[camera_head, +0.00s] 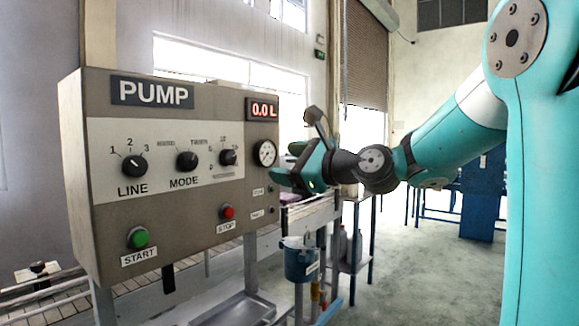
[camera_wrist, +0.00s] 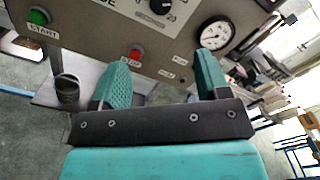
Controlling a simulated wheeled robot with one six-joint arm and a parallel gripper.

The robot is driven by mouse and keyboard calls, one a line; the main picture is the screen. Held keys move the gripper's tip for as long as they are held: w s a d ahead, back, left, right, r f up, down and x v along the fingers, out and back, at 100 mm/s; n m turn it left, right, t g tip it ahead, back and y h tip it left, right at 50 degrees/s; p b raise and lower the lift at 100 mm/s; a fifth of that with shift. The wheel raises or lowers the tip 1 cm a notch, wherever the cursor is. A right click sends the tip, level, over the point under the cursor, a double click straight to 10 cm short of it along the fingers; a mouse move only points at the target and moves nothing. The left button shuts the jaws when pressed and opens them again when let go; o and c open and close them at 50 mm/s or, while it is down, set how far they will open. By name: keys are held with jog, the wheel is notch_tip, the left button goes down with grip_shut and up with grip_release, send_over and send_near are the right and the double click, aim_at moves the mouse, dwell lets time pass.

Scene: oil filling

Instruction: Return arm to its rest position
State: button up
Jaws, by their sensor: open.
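My gripper (camera_head: 300,172) shows in the head view at the right edge of the pump panel (camera_head: 178,232), near the pressure gauge (camera_head: 265,153). In the wrist view my gripper (camera_wrist: 163,80) has its two green fingers spread wide apart with nothing between them. The panel front (camera_wrist: 165,58) lies beyond the fingers, with the red stop button (camera_wrist: 136,56) just behind the left finger and the gauge (camera_wrist: 215,33) above the right finger. I cannot tell whether a finger touches the panel. The teal arm reaches in from the right of the head view.
The panel has a green start button (camera_head: 138,237), knobs and a display (camera_head: 262,109) reading 0.0 L. A blue bucket (camera_head: 300,260) hangs below my gripper. A metal tray (camera_head: 238,309) lies low in front. A blue cabinet (camera_head: 483,195) stands behind the arm. Open floor lies at the lower right.

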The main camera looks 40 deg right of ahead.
dwell(0.4)
jog(key=s+a+f+n+g+y, duration=0.1)
jog(key=s+a+f+n+g, duration=0.35)
jog(key=a+n, duration=0.3)
jog(key=s+a+f+n+g+y, duration=0.1)
jog(key=s+a+f+n+g, duration=0.25)
jog(key=a+f+n, duration=0.45)
jog(key=s+a+f+n+g+h, duration=0.1)
jog(key=s+f+n+g, duration=0.3)
jog(key=s+n, duration=0.4)
jog(key=s+a+f+n+g+h, duration=0.2)
jog(key=s+a+f+n+g, duration=0.1)
jog(key=s+n, duration=0.5)
jog(key=shift+s+a+f+g, duration=0.35)
jog(key=shift+s+f+g, duration=0.3)
jog(key=shift+s+g, duration=0.4)
jog(key=shift+w, duration=0.1)
jog(key=shift+c, duration=0.4)
